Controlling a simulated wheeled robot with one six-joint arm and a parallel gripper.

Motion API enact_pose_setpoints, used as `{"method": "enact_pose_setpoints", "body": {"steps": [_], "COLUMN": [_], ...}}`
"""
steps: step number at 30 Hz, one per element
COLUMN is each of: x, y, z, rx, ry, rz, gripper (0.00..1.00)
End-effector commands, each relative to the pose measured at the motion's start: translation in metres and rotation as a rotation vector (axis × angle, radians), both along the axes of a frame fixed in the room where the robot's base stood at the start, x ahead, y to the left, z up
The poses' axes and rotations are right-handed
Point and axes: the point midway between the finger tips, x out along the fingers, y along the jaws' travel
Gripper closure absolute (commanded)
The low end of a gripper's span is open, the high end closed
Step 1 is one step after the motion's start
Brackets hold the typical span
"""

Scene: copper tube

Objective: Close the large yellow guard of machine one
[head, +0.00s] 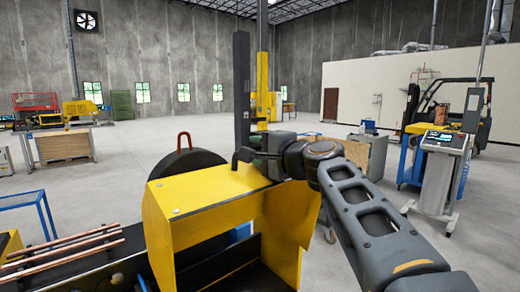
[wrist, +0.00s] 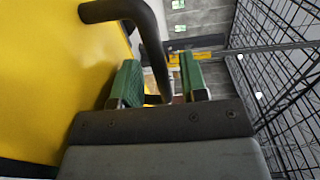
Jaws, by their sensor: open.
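The large yellow guard (head: 190,192) stands on the machine at the front centre of the head view, its dark interior showing between its side panels. A dark bent handle (head: 240,156) sticks up from its top; it also shows in the wrist view (wrist: 148,28) against the yellow panel (wrist: 55,75). My gripper (head: 258,154) is at this handle, at the guard's right upper edge. In the wrist view, the green fingers of my gripper (wrist: 162,84) are apart, with the handle's straight part between them. I cannot tell whether either finger touches it.
Copper tubes (head: 65,247) lie on the machine bed at the left. A round black disc (head: 186,163) stands behind the guard, and a dark post (head: 242,90) rises behind my gripper. A control stand (head: 441,165) is at the right. The floor (head: 130,155) beyond is largely clear.

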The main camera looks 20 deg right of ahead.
Motion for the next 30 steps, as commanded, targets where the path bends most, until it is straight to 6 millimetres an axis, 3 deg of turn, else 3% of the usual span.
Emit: {"method": "enact_pose_setpoints", "body": {"steps": [4,16,30], "x": [0.0000,-0.0002,-0.0011], "y": [0.0001,0.0000,0.0001], "z": [-0.0001,-0.0001,-0.0030], "rx": [0.000,0.000,0.000], "ry": [0.000,0.000,0.000], "rz": [0.000,0.001,0.002], "gripper": [0.61,0.99,1.00]}}
